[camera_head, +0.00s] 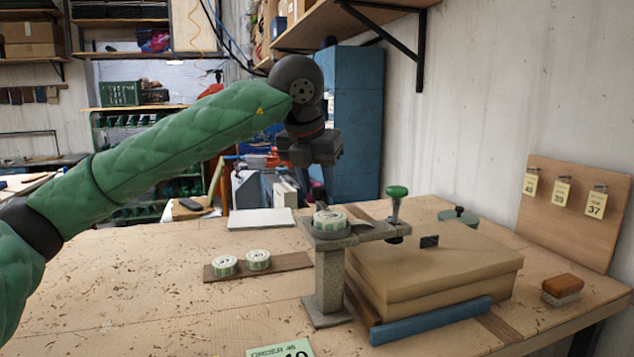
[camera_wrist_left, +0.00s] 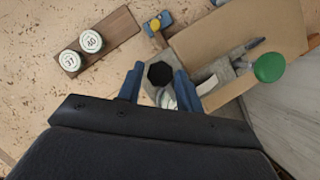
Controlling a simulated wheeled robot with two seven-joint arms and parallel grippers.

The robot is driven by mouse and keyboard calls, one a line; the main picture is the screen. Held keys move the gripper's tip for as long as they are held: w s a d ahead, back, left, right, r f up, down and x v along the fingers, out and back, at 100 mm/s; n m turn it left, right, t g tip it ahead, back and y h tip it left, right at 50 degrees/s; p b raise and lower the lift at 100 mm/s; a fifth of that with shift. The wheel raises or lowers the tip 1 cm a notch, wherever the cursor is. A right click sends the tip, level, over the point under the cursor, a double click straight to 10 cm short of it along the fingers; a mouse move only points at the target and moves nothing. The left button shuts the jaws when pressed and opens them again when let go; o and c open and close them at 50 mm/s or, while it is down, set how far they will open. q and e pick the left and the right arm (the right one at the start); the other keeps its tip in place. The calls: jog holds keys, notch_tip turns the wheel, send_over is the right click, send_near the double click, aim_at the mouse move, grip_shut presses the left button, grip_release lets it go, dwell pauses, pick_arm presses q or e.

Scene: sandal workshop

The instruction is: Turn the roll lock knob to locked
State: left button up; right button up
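In the left wrist view a dark, many-sided knob (camera_wrist_left: 160,73) sits on the grey stand, between my left gripper's two blue fingertips (camera_wrist_left: 159,76). Slim gaps show on both sides of it. A pale roll shows partly below the knob, cut off by the gripper. In the head view my left gripper (camera_head: 326,190) points down just above the green-and-white roll (camera_head: 330,221) on top of the grey stand (camera_head: 328,280). I cannot make out the dark knob there, nor tell its lock setting. My right gripper is not in view.
A green-topped handle (camera_head: 397,192) stands right of the roll; it also shows in the wrist view (camera_wrist_left: 269,68). A brown box (camera_head: 440,268) lies right of the stand. Two small rolls rest on a wooden strip (camera_head: 292,261) to the left. The table's left front is mostly clear.

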pick_arm(q)
jog(key=shift+o, duration=1.1)
jog(key=shift+r, duration=0.1)
jog(key=v, duration=0.7)
jog(key=shift+r, duration=0.3)
